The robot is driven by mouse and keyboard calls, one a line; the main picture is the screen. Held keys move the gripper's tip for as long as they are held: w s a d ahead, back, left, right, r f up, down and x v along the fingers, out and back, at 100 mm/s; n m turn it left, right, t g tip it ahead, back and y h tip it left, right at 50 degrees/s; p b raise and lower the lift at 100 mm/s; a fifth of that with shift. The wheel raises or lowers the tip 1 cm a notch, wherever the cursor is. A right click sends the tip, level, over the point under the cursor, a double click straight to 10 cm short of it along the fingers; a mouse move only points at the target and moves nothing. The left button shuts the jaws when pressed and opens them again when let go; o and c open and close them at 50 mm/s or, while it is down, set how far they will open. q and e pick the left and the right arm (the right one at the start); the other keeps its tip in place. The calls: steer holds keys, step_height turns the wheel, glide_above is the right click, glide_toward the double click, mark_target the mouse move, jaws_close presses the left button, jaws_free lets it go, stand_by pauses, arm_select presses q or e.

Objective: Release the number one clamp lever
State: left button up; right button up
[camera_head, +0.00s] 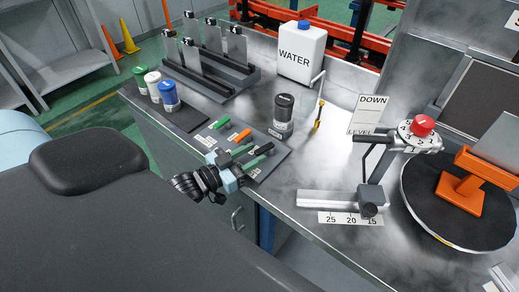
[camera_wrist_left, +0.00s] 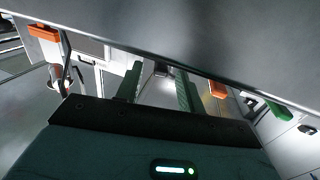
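My left gripper (camera_head: 252,154) is in the head view at the front edge of the workbench, by a dark mat. A green-handled piece (camera_head: 220,123) and an orange-handled piece (camera_head: 240,135) lie on the mat just beyond the fingers. A post with a black lever handle (camera_head: 372,139) stands farther right, beside a dial with a red knob (camera_head: 423,126) and numbers. I cannot tell which lever is number one. My right gripper is not in view.
A dark cylinder (camera_head: 283,114) stands behind the mat, and a white WATER can (camera_head: 301,52) at the back. Capped bottles (camera_head: 168,96) and a metal rack (camera_head: 212,66) are at left. A round black turntable (camera_head: 420,198) bears an orange bracket (camera_head: 460,195). The bench centre is mostly clear.

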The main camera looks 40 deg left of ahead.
mark_target(263, 152)
arm_select(q)
steer(key=x, duration=0.2)
steer(key=shift+w+d, duration=0.15)
steer(key=shift+w, duration=0.2)
steer(key=shift+w+d, duration=0.1)
steer(key=shift+w, duration=0.1)
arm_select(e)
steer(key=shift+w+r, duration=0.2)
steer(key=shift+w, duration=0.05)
arm_select(q)
steer(key=shift+c, duration=0.2)
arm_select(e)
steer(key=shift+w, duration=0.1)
